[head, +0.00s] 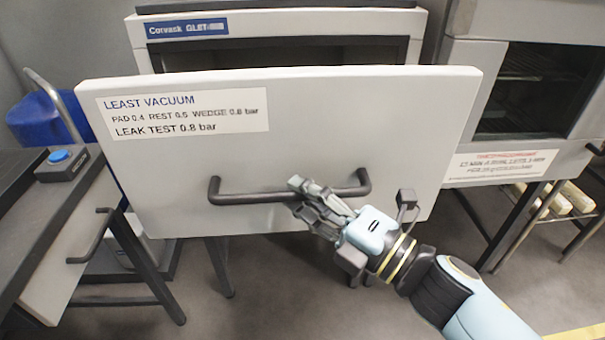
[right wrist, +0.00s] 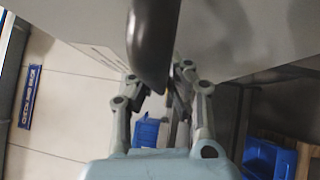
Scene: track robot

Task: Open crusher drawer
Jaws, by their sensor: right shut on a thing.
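A wide light-grey drawer front (head: 400,120) fills the middle of the head view. It carries a label with vacuum values and a dark bar handle (head: 245,197). A dark opening shows above its top edge, in the cabinet (head: 285,25) behind it. My right gripper (head: 302,192) is shut on the handle near its middle, reaching in from the lower right. In the right wrist view the handle (right wrist: 153,40) runs down between the fingers (right wrist: 160,92), with the drawer front (right wrist: 225,35) beside it. My left gripper is not in view.
A grey bench (head: 35,200) with a blue button box (head: 62,163) stands close on the left. A second cabinet (head: 520,85) with a dark window stands on the right. Dark stand legs show below. Grey floor (head: 290,300) is open in front.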

